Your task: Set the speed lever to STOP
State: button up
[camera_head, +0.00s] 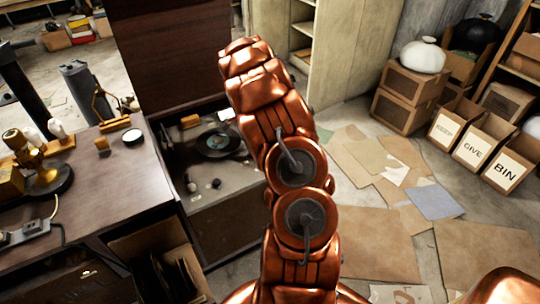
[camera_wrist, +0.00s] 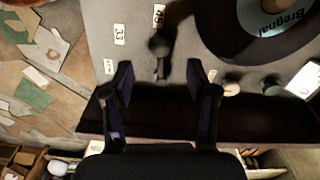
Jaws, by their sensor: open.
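The speed lever (camera_wrist: 158,47) is a dark lever with a round knob on the grey record-player deck, seen in the wrist view. Its thin stem runs down the picture from the knob. White labels reading 45 (camera_wrist: 158,15) and 33 (camera_wrist: 119,34) lie above it and to its upper left. Another small white label (camera_wrist: 108,66) is too unclear to read, and I cannot make out the word STOP. My gripper (camera_wrist: 159,70) is open, with one dark finger on each side of the stem and no clear contact. The head view does not show my gripper.
The record (camera_wrist: 225,25) lies right of the lever; the player (camera_head: 228,170) also shows in the head view, its raised brown lid (camera_head: 175,45) behind. Small knobs (camera_wrist: 231,89) sit right of my fingers. A cluttered desk (camera_head: 110,185) stands left, with cardboard (camera_head: 375,245) on the floor right.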

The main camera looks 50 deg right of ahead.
jog(key=shift+f+b, duration=0.35)
jog(key=shift+f, duration=2.85)
jog(key=shift+r, duration=0.1)
grip_shut()
